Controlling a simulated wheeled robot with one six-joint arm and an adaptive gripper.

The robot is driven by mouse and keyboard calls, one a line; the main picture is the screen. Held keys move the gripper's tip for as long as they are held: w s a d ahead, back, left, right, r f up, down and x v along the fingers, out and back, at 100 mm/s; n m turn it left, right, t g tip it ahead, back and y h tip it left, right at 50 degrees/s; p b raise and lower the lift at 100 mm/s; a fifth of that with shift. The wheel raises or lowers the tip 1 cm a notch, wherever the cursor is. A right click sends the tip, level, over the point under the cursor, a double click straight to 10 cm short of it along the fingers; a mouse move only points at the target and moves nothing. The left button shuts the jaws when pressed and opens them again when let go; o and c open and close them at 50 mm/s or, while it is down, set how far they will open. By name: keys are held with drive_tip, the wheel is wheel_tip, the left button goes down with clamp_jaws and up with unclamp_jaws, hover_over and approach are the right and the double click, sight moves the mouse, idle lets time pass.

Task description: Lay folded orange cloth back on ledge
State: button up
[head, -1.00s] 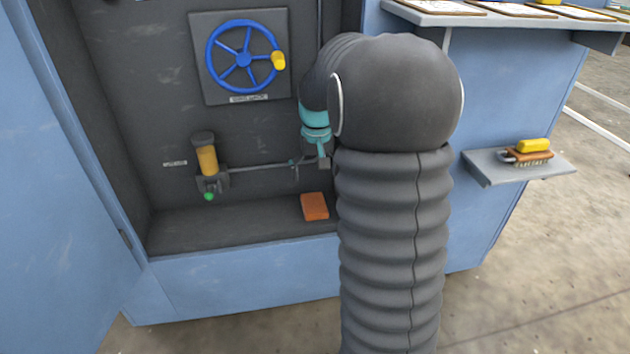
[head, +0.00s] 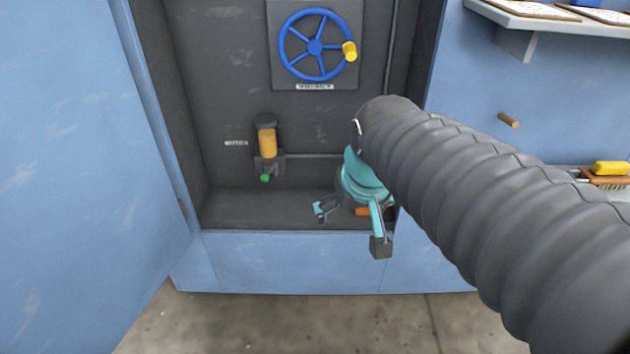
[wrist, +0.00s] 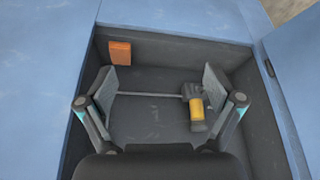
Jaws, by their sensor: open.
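The orange cloth (wrist: 120,52) shows in the wrist view as a flat folded block in a corner of the dark recess, on its grey floor (head: 250,208) near the front edge. In the head view only a small part of the cloth (head: 361,211) shows behind my gripper (head: 349,229). My gripper is open and empty, in front of the recess opening. In the wrist view the cloth is beyond the left finger, not between the fingers (wrist: 162,88). A small grey shelf (head: 618,194) at the right edge is mostly hidden by my arm.
A blue handwheel (head: 315,47) with a yellow knob is on the recess back wall. An amber cup (head: 267,143) and a thin rod stand out below it. A brush (head: 608,175) lies on the right shelf. A blue door panel (head: 70,150) stands open at left.

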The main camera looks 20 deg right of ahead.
drive_tip(key=s+a+f+t, duration=0.1)
drive_tip(key=s+a, duration=0.1)
drive_tip(key=s, duration=0.4)
drive_tip(key=shift+f+n, duration=0.35)
drive_tip(key=shift+n, duration=0.05)
